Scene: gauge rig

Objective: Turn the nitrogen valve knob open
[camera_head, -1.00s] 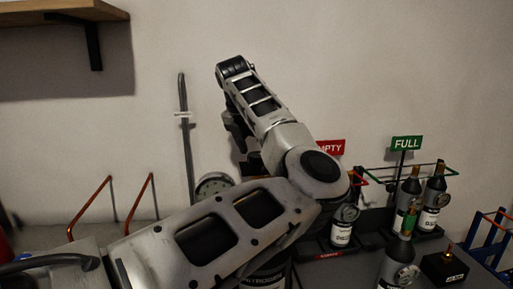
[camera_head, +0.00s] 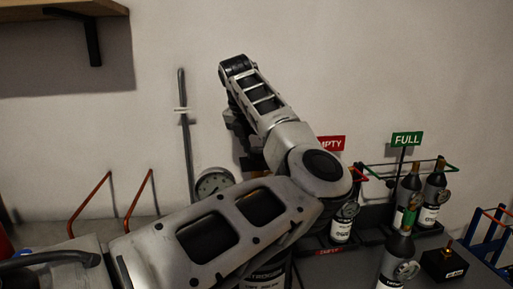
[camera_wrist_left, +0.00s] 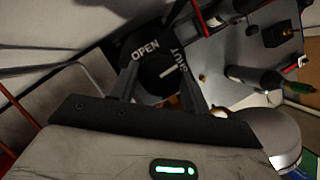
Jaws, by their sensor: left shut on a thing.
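The nitrogen valve knob (camera_wrist_left: 158,72) is a dark round piece between my left fingers in the left wrist view. OPEN and SHUT are printed in white around it, and a short white mark shows near SHUT. My left gripper (camera_wrist_left: 160,92) is shut on the knob, one finger on each side. In the head view my left gripper (camera_head: 242,128) is partly hidden behind my wrist, and the knob cannot be made out. The nitrogen cylinder (camera_head: 266,277) shows only part of its label below my arm. My right gripper is not in view.
A round gauge (camera_head: 213,183) and an upright grey pipe (camera_head: 186,130) stand left of my wrist. Several small bottles stand at right near a red EMPTY sign and a green FULL sign (camera_head: 407,139). A black box (camera_head: 444,265) sits at front right. A shelf (camera_head: 65,9) hangs upper left.

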